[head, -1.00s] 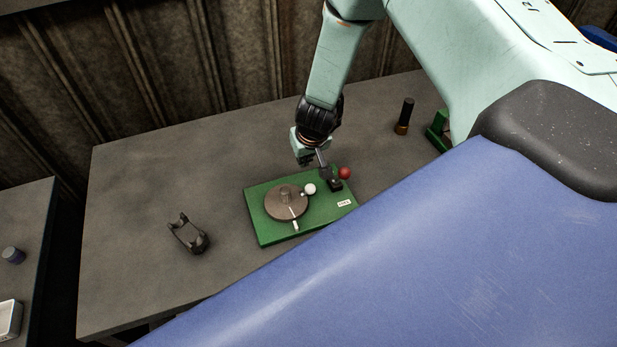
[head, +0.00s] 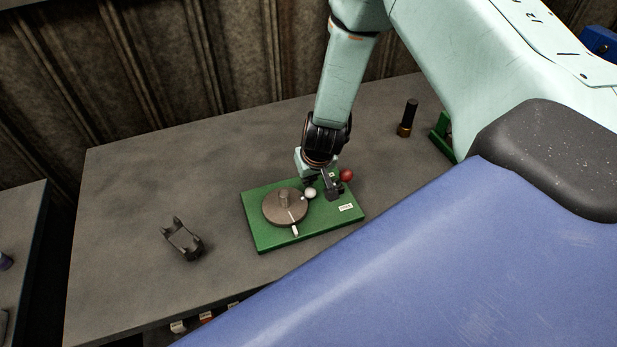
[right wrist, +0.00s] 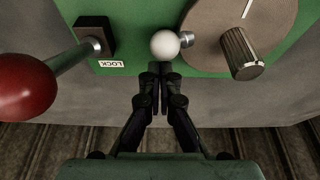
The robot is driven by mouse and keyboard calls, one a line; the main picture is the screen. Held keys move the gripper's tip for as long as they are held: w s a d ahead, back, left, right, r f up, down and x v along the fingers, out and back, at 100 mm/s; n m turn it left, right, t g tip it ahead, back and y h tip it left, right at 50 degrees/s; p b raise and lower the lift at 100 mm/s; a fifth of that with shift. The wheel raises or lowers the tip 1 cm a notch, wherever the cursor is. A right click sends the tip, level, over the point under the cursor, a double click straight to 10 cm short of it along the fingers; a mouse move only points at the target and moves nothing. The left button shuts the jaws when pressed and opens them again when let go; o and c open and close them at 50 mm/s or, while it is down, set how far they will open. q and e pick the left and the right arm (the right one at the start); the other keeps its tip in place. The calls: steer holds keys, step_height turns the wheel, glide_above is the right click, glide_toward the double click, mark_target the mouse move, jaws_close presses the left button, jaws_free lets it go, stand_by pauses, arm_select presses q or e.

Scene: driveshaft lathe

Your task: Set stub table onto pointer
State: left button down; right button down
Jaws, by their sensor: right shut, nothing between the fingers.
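The stub table is a round brown disc (head: 272,212) with an upright stub (head: 284,197) on a green base (head: 262,236). A white ball handle (head: 310,193) sticks out from its rim. A white mark on the disc lies close to the white pointer (head: 295,230) on the base; I cannot tell whether they line up exactly. My right gripper (head: 311,181) is shut and empty beside the white ball. In the right wrist view its fingertips (right wrist: 160,76) are just short of the ball (right wrist: 165,45), apparently apart from it. My left gripper is not in view.
A lever with a red ball (head: 346,175) stands on the base by the LOCK label (right wrist: 111,64), close to my right gripper. A dark forked bracket (head: 182,240) lies to the left. A black-and-brass cylinder (head: 407,118) stands at the back right.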

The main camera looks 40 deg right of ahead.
steer(key=shift+s+a+r+m+h+p, duration=0.15)
steer(key=shift+s+m, duration=0.1)
steer(key=shift+s, duration=0.25)
steer(key=shift+s+a+m+h+p, duration=0.15)
steer(key=shift+s+m, duration=0.1)
steer(key=shift+s, duration=0.25)
steer(key=shift+w+d, duration=0.1)
steer(key=shift+w, duration=0.05)
steer(key=shift+w+f, duration=0.1)
steer(key=shift+f, duration=0.1)
steer(key=shift+r, duration=0.1)
